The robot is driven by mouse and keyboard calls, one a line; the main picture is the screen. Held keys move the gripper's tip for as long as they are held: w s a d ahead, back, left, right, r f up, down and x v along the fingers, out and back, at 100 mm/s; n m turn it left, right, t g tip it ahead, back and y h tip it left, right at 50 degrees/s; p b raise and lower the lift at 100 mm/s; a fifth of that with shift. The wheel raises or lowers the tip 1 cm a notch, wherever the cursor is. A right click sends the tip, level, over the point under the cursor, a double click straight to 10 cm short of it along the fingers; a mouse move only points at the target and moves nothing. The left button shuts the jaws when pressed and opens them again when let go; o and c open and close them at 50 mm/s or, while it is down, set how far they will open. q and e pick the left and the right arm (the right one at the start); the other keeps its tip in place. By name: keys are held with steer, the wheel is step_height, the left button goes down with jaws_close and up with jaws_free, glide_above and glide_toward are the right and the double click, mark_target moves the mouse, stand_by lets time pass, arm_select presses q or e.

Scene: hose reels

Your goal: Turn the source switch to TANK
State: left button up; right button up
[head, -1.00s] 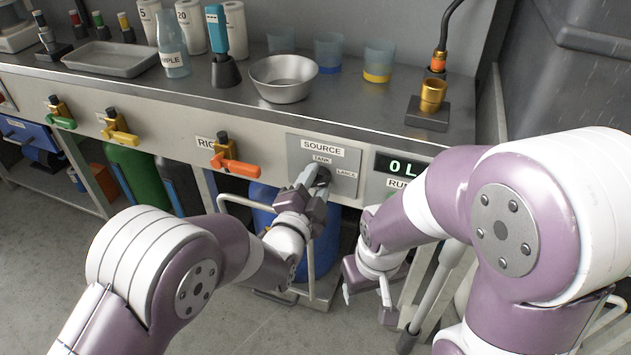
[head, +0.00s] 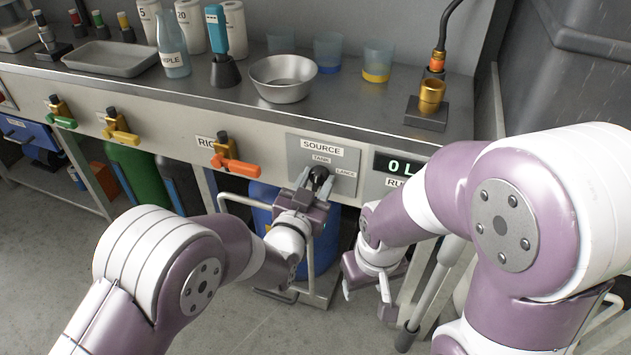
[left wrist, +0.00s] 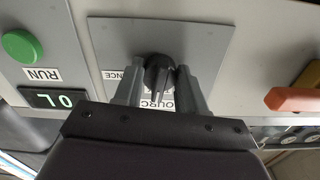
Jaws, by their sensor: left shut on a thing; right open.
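The source switch is a black knob (head: 319,173) on a grey panel (head: 350,155) under the counter edge. The TANK label (head: 321,159) is above it and the LANCE label (head: 346,174) to its right. My left gripper (head: 315,182) is shut on the knob, with one finger on each side. In the left wrist view, the knob (left wrist: 158,72) sits between the fingers of my left gripper (left wrist: 160,85). Its ridge points down, toward the partly hidden SOURCE label. TANK cannot be read there. My right gripper (head: 366,298) is open and empty, low in front of the bench.
An orange-handled valve (head: 235,166) is left of the panel. A display (head: 402,164) is right of it; the green RUN button (left wrist: 22,46) shows in the left wrist view. A metal bowl (head: 283,80) and brass fitting (head: 431,97) stand on the counter. A blue drum (head: 263,200) is below.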

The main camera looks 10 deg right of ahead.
arm_select(q)
steer(key=shift+n, duration=0.6)
steer(key=o, duration=1)
steer(key=shift+o, duration=0.2)
steer(key=shift+s, duration=0.1)
steer(key=p+v, duration=0.4)
steer(key=v, duration=0.8)
steer(key=shift+s+a, duration=0.2)
